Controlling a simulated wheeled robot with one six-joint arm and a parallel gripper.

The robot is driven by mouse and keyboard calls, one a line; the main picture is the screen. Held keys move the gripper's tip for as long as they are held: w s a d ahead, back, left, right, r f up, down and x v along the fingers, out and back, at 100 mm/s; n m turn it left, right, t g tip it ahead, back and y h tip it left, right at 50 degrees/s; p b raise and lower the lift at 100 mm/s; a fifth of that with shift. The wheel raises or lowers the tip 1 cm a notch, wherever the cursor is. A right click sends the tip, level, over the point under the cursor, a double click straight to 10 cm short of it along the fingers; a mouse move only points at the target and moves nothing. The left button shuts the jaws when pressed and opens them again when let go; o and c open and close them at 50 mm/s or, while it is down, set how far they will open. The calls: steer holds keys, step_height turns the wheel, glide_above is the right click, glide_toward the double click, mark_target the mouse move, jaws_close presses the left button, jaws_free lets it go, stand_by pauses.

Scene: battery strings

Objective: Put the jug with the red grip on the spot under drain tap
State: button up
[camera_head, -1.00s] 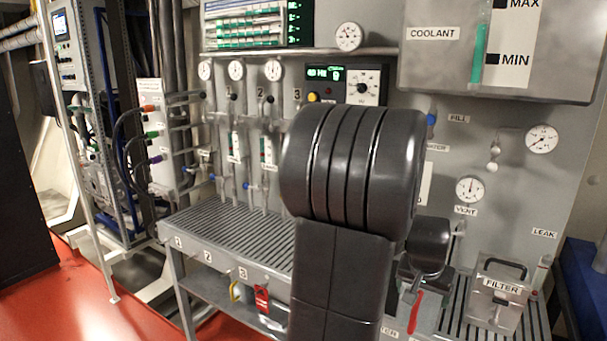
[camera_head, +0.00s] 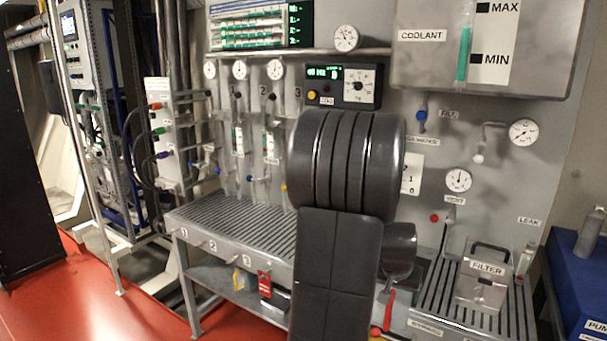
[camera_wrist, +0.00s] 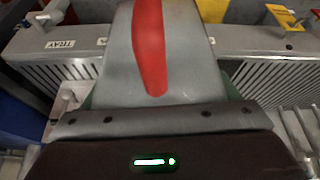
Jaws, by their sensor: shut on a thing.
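The jug is a grey vessel (camera_wrist: 185,70) with a red grip (camera_wrist: 150,45), filling the upper middle of the wrist view. My gripper (camera_wrist: 158,100) is shut on it. In the head view, my dark arm covers most of the jug and gripper; a red strip, apparently the grip (camera_head: 389,308), shows below my dark wrist. I cannot make out the drain tap or the spot under it; my arm hides the middle of the bench.
A slatted bench (camera_head: 235,228) runs along the grey panel. A filter box (camera_head: 482,277) stands on the right grating. A blue pump block (camera_head: 580,270) with a grey bottle (camera_head: 590,233) is at far right. Red floor (camera_head: 90,300) is open at left.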

steer(key=w+a+f+n, duration=0.1)
steer(key=w+a+f, duration=0.1)
steer(key=a+f, duration=0.2)
steer(key=w+a+f+n+y, duration=0.1)
steer(key=w+a+f+n, duration=0.1)
steer(key=a, duration=0.9)
steer(key=w+a+f+n+y, duration=0.1)
steer(key=w+a+f+n, duration=0.1)
steer(key=w+a+f, duration=0.2)
steer(key=a+f, duration=0.2)
steer(key=a, duration=0.1)
steer(key=shift+w+a+f+t, duration=0.25)
steer(key=shift+a+f+t, duration=0.05)
steer(key=shift+f, duration=0.1)
steer(key=shift+d, duration=0.1)
